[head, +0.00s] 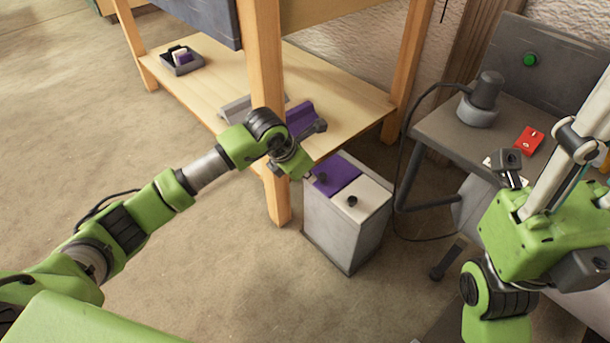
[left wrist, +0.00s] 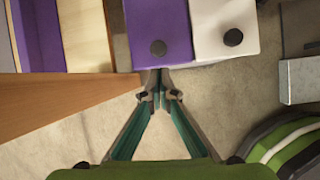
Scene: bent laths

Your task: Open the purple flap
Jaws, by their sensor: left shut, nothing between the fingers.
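The purple flap (head: 337,176) is one half of the top of a grey bin (head: 335,232), lies flat and has a round dark knob. It also shows at the top of the left wrist view (left wrist: 157,30). The white flap (head: 362,198), with its own dark knob, lies flat next to it. My left gripper (left wrist: 163,82) is shut and empty, its fingertips just short of the purple flap's near edge in the left wrist view. I cannot tell whether they touch it.
A wooden bench leg (head: 268,100) stands beside the bin. The bench's lower shelf (head: 330,90) holds purple and grey angled pieces and a small dark tray (head: 181,61). A grey table (head: 450,130) at the right carries a dark lamp-like device and a red card (head: 529,140). Floor is clear at left.

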